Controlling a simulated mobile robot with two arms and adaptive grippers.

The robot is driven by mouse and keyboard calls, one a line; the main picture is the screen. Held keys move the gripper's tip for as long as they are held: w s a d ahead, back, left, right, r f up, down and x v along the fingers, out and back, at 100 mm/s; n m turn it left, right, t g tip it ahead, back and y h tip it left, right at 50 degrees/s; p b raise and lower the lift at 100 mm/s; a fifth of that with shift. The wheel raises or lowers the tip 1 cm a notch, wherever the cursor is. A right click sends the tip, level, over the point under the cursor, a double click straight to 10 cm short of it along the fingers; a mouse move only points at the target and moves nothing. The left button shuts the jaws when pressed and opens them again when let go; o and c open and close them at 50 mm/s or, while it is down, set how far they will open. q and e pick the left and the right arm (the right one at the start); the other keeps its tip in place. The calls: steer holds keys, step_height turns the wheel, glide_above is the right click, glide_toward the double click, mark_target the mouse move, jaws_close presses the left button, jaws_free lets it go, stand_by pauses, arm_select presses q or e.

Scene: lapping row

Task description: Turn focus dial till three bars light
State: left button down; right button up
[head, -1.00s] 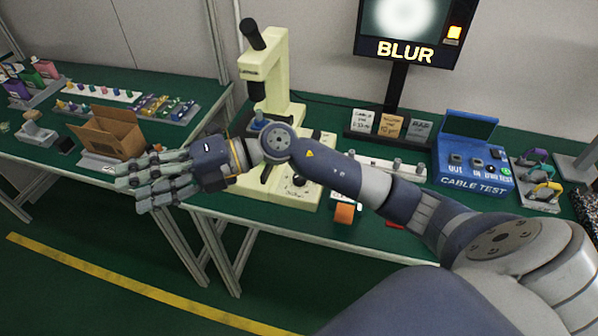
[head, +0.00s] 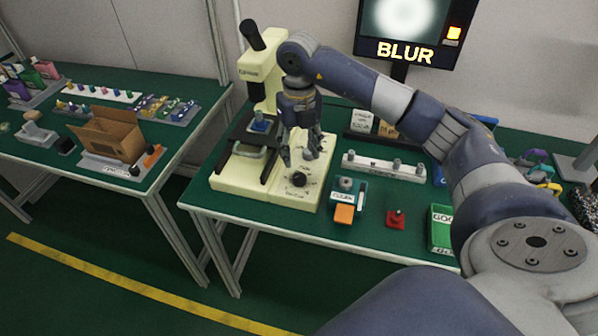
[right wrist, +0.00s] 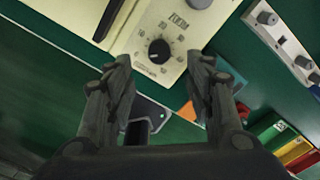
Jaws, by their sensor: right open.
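The cream microscope (head: 262,80) stands on the green bench, with a control panel on the right part of its base. A black dial (head: 299,179) with a white pointer sits on that panel; a number scale surrounds the dial in the right wrist view (right wrist: 159,50). A grey knob (right wrist: 200,3) is partly cut off beyond the word ZOOM. I cannot read the black dial's own label surely. The monitor (head: 408,50) shows a blurred white disc, "BLUR" and a small lit orange block. My right gripper (head: 300,158) is open and empty above the panel, pointing down, apart from the dial.
Right of the microscope are a teal box with an orange front (head: 345,213), a red block (head: 396,219), a green bin (head: 441,229) and a grey rack (head: 384,167) of knobs. A cardboard box (head: 112,133) stands on the left bench. A gap separates the benches.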

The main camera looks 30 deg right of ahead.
mark_target(299, 176)
step_height(299, 176, down, 9)
steer(key=shift+r+p, duration=0.2)
steer(key=shift+p, duration=0.2)
steer(key=c, duration=1.1)
